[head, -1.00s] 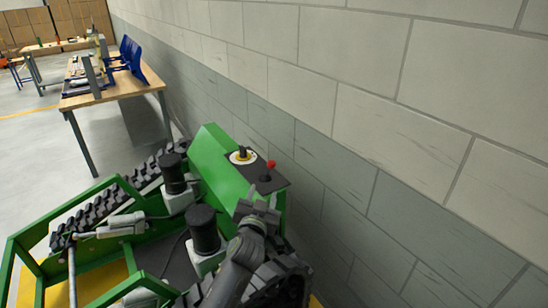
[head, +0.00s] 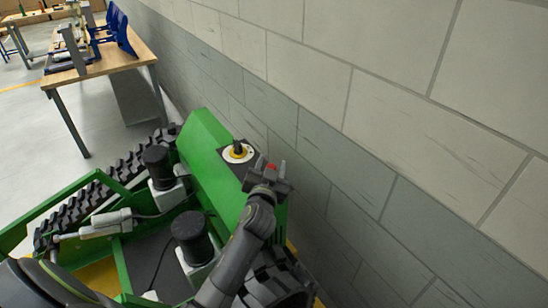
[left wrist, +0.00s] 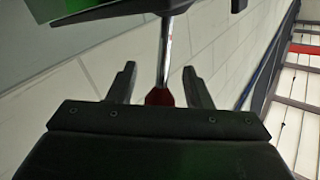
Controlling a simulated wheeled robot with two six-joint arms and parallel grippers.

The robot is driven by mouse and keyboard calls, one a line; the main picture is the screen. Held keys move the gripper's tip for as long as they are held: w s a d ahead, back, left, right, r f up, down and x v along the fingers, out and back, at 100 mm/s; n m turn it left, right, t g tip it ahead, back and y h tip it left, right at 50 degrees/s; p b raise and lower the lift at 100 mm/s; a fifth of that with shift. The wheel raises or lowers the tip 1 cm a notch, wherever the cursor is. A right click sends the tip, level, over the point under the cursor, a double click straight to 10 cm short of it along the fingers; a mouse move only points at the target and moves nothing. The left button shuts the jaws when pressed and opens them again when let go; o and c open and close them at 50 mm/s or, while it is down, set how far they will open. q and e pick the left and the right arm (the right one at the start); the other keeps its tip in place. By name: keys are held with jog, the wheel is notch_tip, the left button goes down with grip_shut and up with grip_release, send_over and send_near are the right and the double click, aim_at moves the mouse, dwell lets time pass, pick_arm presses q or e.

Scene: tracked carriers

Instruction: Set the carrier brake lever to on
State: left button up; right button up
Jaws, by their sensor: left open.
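The green tracked carrier (head: 203,140) stands beside the wall, with a dark control panel on its sloped housing. The brake lever's red knob (head: 271,167) shows between the fingers of my left gripper (head: 273,166). In the left wrist view the lever's shiny rod (left wrist: 167,50) runs down to the red knob (left wrist: 159,97), which sits between the two open fingers (left wrist: 160,84). Both fingers look apart from the knob. The lever's base and the panel around it are mostly hidden by my gripper in the head view. My right gripper is not in view.
A black knob on a yellow and white round plate (head: 238,152) is close to the left of my gripper. The block wall (head: 400,130) rises close on the right. Black cylinders (head: 190,233) and a wooden table (head: 105,62) are to the left.

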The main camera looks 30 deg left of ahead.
pick_arm(q)
jog(key=shift+s+d+r, duration=0.15)
jog(key=shift+s, duration=0.1)
jog(key=shift+c, duration=0.8)
jog(key=shift+w, duration=0.1)
grip_shut()
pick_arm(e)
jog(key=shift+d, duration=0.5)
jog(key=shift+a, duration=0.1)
